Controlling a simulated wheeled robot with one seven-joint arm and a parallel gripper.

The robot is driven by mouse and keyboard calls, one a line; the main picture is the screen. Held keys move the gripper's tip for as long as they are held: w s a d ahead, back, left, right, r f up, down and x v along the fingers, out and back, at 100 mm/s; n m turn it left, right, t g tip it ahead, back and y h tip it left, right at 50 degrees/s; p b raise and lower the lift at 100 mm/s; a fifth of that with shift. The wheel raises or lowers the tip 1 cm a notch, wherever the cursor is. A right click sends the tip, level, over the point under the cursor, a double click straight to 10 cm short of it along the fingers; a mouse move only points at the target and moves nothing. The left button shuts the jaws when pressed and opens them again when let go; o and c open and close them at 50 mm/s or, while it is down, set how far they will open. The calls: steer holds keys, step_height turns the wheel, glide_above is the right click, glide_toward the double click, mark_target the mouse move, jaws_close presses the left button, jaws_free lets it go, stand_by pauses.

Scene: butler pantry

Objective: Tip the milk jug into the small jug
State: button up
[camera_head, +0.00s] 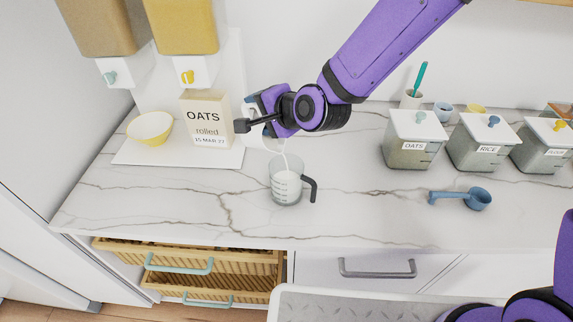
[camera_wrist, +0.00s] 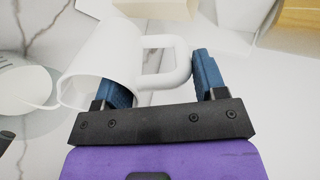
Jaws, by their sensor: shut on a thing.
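My gripper (camera_head: 258,108) is shut on the white milk jug and holds it tilted above the counter. In the wrist view the milk jug (camera_wrist: 107,50) lies across my gripper (camera_wrist: 162,82), with its handle between the blue fingers. The small jug (camera_head: 288,188) is clear, with a dark handle on its right and marks on its side. It stands upright on the counter below the milk jug, with white milk inside. A thin white stream falls from the milk jug into it. My gripper hides much of the milk jug in the head view.
A box of oats (camera_head: 207,120) and a yellow bowl (camera_head: 150,128) stand on a white board at the left. Labelled canisters (camera_head: 412,140) line the right back. A blue scoop (camera_head: 462,198) lies on the right. An open basket drawer (camera_head: 190,262) juts out below the counter.

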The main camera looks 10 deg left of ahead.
steer(key=shift+w+a+f+g+h, duration=0.25)
steer(key=shift+a+g+h, duration=0.15)
steer(key=shift+h, duration=0.1)
steer(key=shift+w+a+f+g+h, duration=0.15)
steer(key=shift+a+f+g+h, duration=0.05)
steer(key=shift+a+g+h, duration=0.25)
steer(key=shift+w+a+f+g+h, duration=0.1)
steer(key=shift+w+f+g+h, duration=0.15)
steer(key=shift+f+h, duration=0.15)
steer(key=shift+w+a+f+g+h, duration=0.15)
steer(key=shift+a+f+g+h, duration=0.15)
steer(key=shift+h, duration=0.25)
steer(key=shift+w+a+f+g+h, duration=0.15)
steer(key=shift+f+g+h, duration=0.25)
steer(key=shift+h, duration=0.1)
steer(key=shift+a+r+g+h, duration=0.1)
steer(key=shift+r+g+h, duration=0.05)
steer(key=shift+g+h, duration=0.2)
steer(key=shift+r+g+h, duration=0.4)
steer(key=shift+g+h, duration=0.25)
steer(key=shift+h, duration=0.3)
